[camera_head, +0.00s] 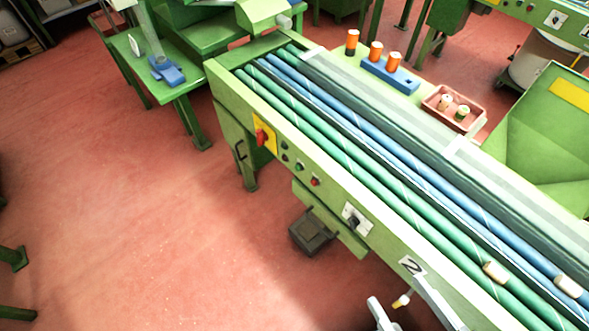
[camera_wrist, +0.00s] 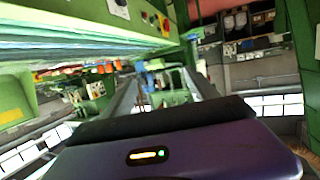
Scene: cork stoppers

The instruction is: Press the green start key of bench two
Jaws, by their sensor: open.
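The keys also show small at the top of the wrist view, on the bench face (camera_wrist: 165,45). My gripper (camera_head: 395,290) is open and empty at the bottom of the head view, in front of the bench, right of and well apart from the keys. Its fingers also show in the wrist view (camera_wrist: 163,85).
A red switch (camera_head: 261,137) on a yellow plate is left of the keys. A black switch (camera_head: 354,220) is to their right. A dark pedal box (camera_head: 311,232) is below the bench. Corks lie on the rollers. The red floor in front is clear.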

